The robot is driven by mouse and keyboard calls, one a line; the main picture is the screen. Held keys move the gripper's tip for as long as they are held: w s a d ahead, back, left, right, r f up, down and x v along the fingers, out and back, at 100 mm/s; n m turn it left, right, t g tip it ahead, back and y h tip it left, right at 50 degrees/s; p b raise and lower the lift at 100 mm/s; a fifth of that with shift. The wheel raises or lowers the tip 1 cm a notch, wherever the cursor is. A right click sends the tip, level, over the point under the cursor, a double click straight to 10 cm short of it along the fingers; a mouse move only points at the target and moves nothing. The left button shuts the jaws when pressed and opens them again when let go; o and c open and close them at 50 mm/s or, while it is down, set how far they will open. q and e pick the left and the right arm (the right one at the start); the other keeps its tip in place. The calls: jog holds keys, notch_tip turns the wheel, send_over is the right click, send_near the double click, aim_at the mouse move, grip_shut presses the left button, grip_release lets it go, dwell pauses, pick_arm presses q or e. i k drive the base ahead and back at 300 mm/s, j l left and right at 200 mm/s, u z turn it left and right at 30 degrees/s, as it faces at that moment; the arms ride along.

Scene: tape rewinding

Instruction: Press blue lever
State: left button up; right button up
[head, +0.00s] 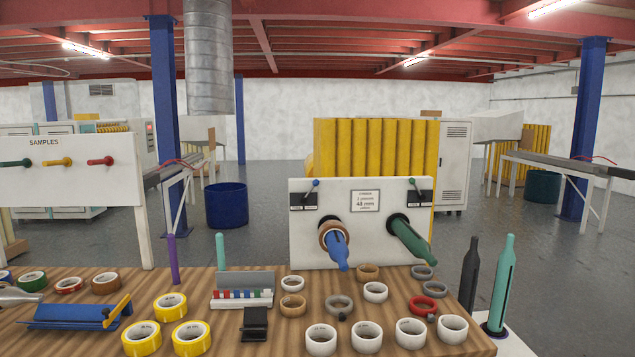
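The blue lever (315,184) is a small blue-knobbed stick on a black plate (303,201) at the upper left of the white machine panel (373,257). It leans up and to the right. Below it a blue spindle (338,250) points out of the panel, with a brown tape roll (327,228) around its base. A green lever (412,182) sits at the panel's upper right, above a green spindle (413,242). I make out neither of my grippers, and nothing touches the blue lever.
A wooden table (240,335) in front holds several tape rolls, a blue tape dispenser (68,317) and a small black block (255,323). Upright rods stand at its left and back; black (469,275) and teal (499,290) ones stand at the right. A grey shape (17,295) at the left edge is unclear.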

aim_at(316, 183)
jog(key=i+j, duration=0.15)
jog(key=i, duration=0.55)
jog(key=i+j, duration=0.1)
jog(key=i, duration=0.65)
jog(key=l+z, duration=0.05)
